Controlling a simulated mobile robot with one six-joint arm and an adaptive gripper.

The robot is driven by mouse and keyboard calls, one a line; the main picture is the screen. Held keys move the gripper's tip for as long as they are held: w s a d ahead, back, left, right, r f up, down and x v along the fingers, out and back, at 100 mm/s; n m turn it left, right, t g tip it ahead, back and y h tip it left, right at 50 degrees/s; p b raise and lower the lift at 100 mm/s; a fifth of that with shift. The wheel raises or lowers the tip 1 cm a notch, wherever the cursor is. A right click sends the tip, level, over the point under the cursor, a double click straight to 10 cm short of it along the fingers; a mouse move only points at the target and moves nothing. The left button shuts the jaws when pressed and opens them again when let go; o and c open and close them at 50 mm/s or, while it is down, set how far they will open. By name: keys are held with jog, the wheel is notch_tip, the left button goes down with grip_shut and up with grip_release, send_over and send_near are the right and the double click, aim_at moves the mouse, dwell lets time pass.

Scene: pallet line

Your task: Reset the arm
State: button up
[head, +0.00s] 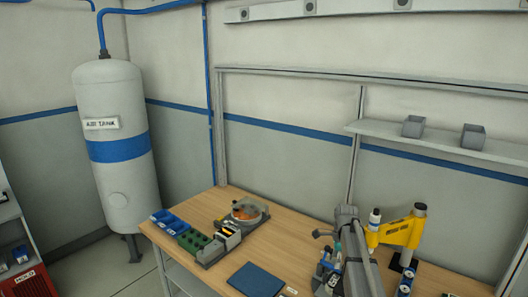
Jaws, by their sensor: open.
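My arm (362,262) shows at the bottom, right of centre, as a grey link that rises from the lower edge of the picture in front of the workbench (222,202). Smaller grey and dark parts with teal spots lie close along its left side. I cannot make out my gripper or its fingertips among them. No thing is visibly held.
A yellow press (400,232) stands right of my arm. A shelf (440,138) runs behind; an air tank (118,150) stands left.

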jog(key=s+a+f+n+b, duration=0.2)
jog(key=s+a+n, duration=0.1)
jog(key=s+n, duration=0.3)
jog(key=s+a+f+n+b, duration=0.3)
jog(key=s+a+n, duration=0.1)
jog(key=s+n, duration=0.3)
jog(key=s+a+f+n+t+h+b, duration=0.1)
jog(key=s+a+f+n+b, duration=0.1)
jog(key=s+n, duration=0.4)
jog(key=shift+s+a+f+n+b, duration=0.35)
jog(key=shift+s+a+f, duration=0.3)
jog(key=shift+s, duration=1.2)
